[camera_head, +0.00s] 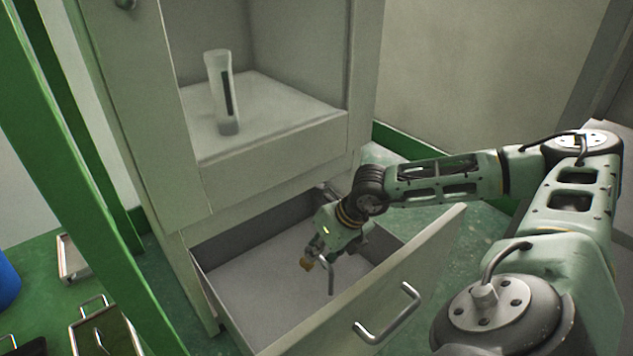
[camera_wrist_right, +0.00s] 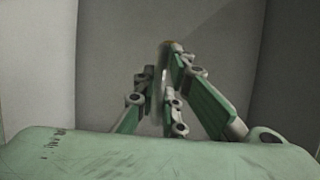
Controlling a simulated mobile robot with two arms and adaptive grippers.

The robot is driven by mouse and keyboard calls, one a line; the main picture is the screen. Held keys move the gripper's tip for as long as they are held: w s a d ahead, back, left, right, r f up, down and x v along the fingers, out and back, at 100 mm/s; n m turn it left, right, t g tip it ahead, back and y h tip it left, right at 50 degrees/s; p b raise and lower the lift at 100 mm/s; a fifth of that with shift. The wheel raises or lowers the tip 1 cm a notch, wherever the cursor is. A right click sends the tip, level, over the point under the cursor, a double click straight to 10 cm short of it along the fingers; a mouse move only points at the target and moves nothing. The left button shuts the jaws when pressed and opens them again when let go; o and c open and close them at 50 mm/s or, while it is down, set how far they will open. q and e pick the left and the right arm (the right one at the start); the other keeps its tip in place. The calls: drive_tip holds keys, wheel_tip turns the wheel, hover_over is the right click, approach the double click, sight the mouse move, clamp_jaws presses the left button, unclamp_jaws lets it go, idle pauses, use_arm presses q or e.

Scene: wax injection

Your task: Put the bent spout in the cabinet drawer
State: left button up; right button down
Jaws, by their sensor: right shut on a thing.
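The cabinet drawer (camera_head: 245,275) is pulled open below the cabinet and looks empty inside. My right gripper (camera_head: 318,257) is over the drawer, near its right part, pointing down. It is shut on the bent spout (camera_head: 331,275), a thin grey bent tube with a brass-coloured end (camera_head: 306,264). The spout hangs from the fingers; I cannot tell whether it touches the drawer floor. In the right wrist view the fingers (camera_wrist_right: 165,85) are close together, with the spout's brass-coloured end (camera_wrist_right: 167,44) just showing beyond them. My left gripper is not in view.
The cabinet shelf (camera_head: 290,98) above the drawer holds a white cylindrical container (camera_head: 219,92). The drawer front with its handle (camera_head: 388,315) stands toward me. A green post (camera_head: 80,150) is left of the cabinet. Metal trays (camera_head: 105,335) lie at the lower left.

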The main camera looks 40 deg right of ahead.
sight(304, 262)
wheel_tip(304, 262, down, 4)
drive_tip(key=shift+b, duration=1.15)
drive_tip(key=shift+f, duration=0.1)
drive_tip(key=c, duration=2.3)
unclamp_jaws()
drive_tip(key=shift+f, duration=0.1)
drive_tip(key=o, duration=0.5)
